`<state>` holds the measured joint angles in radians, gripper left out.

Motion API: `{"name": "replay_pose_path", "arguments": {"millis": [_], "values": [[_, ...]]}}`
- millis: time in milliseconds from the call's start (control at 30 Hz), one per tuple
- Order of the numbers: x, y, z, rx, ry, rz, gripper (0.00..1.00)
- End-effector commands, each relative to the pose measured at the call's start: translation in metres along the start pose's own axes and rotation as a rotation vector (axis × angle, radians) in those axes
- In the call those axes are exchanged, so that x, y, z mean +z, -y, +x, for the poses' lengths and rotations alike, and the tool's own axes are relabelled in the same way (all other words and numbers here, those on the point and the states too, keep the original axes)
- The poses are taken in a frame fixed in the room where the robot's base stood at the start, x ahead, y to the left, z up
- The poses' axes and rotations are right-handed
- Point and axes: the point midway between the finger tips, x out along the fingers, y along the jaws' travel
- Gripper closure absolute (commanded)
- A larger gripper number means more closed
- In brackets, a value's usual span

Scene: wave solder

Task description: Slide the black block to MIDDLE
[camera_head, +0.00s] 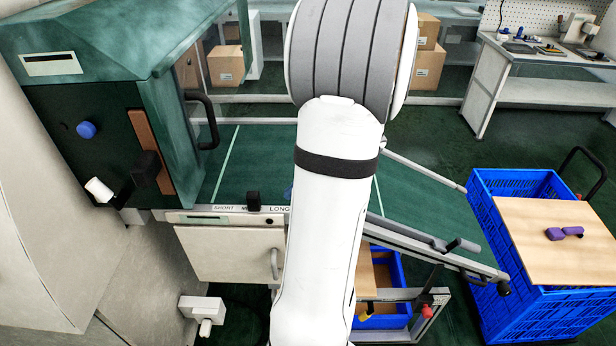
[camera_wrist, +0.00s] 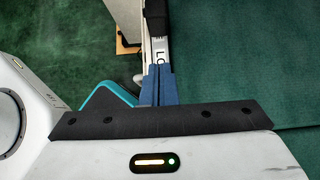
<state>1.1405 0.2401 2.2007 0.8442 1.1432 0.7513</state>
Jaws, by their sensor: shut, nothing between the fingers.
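The black block (camera_head: 253,201) stands on the pale labelled rail (camera_head: 190,217) at the front edge of the green bed. It covers most of the middle label, of which an M shows, between SHORT and LONG. In the wrist view the block (camera_wrist: 157,14) is at the top edge, partly cut off, with the letters LO just below it. My gripper (camera_wrist: 158,72) is shut and empty, its blue fingers together over the rail on the LONG side, with a gap in the picture to the block. In the head view my arm hides most of the gripper.
A green machine hood (camera_head: 100,45) with a black handle stands at the left. A grey conveyor rail (camera_head: 410,238) runs to the right toward a blue crate (camera_head: 480,215) topped by a wooden board. A white cabinet door (camera_head: 225,255) is below the labelled rail.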

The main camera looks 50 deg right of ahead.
Motion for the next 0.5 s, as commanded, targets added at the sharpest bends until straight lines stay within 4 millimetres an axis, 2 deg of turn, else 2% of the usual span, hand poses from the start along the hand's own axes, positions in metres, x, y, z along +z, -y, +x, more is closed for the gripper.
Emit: {"name": "replay_pose_path", "arguments": {"millis": [100,300,500], "values": [[0.0,-0.001,0.025,0.005,0.0,0.001,1.0],[0.023,0.0,0.042,0.002,0.0,-0.003,1.0],[0.028,0.0,0.048,-0.001,0.0,-0.001,1.0]]}}
